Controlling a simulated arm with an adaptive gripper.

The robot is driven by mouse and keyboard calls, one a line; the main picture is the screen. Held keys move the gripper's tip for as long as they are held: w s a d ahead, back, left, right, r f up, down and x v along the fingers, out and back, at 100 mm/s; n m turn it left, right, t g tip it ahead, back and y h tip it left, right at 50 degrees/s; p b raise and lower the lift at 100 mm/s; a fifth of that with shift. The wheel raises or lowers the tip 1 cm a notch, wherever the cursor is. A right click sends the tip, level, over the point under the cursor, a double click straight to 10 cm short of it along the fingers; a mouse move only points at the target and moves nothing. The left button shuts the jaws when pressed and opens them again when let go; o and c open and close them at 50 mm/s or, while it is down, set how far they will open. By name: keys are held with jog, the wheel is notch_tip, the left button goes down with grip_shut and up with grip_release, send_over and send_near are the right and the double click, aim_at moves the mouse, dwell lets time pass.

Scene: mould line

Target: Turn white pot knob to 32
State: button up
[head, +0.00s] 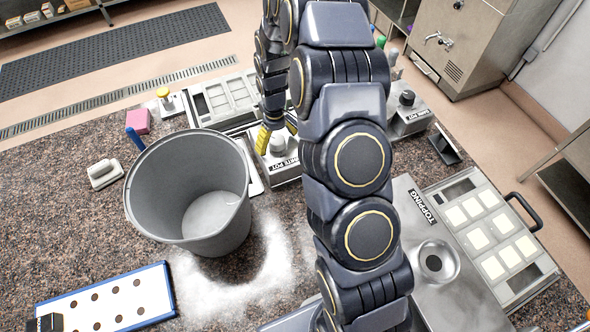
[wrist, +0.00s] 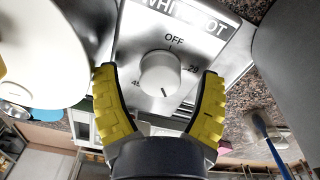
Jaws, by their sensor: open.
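The white pot knob (wrist: 160,73) is a round, pale knob on a metal panel (wrist: 205,40) labelled for the white pot. Its dial shows OFF at the top, a number that looks like 29 at right and 45 at left. A small dark mark shows at the knob's lower edge, on the side away from OFF. My gripper (wrist: 159,76) is open, its yellow fingers on either side of the knob, with visible gaps. In the head view my gripper (head: 277,133) is over the same panel; the knob (head: 278,144) is partly visible between the fingers.
A large grey bucket (head: 150,190) stands left of the panel, with white powder (head: 270,255) spilled beside it. A topping station (head: 412,195) and a tray of pale squares (head: 478,238) lie at right. A dark knob (head: 407,98) stands behind my arm.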

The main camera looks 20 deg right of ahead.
aim_at(276, 140)
jog(key=n, duration=1)
notch_tip(276, 140, up, 9)
jog(key=shift+a+f, duration=0.1)
jog(key=shift+f, duration=0.1)
jog(key=s+a+r+m, duration=0.1)
jog(key=s+r+m, duration=0.2)
jog(key=s, duration=0.5)
jog(key=s+a+r+m+g, duration=0.1)
jog(key=s+a+r+m, duration=0.1)
jog(key=s+r, duration=0.4)
jog(key=s+a+r+m, duration=0.2)
jog(key=s+r+m, duration=0.2)
jog(key=s, duration=0.5)
jog(key=shift+s+r+m, duration=0.3)
jog(key=shift+m, duration=0.2)
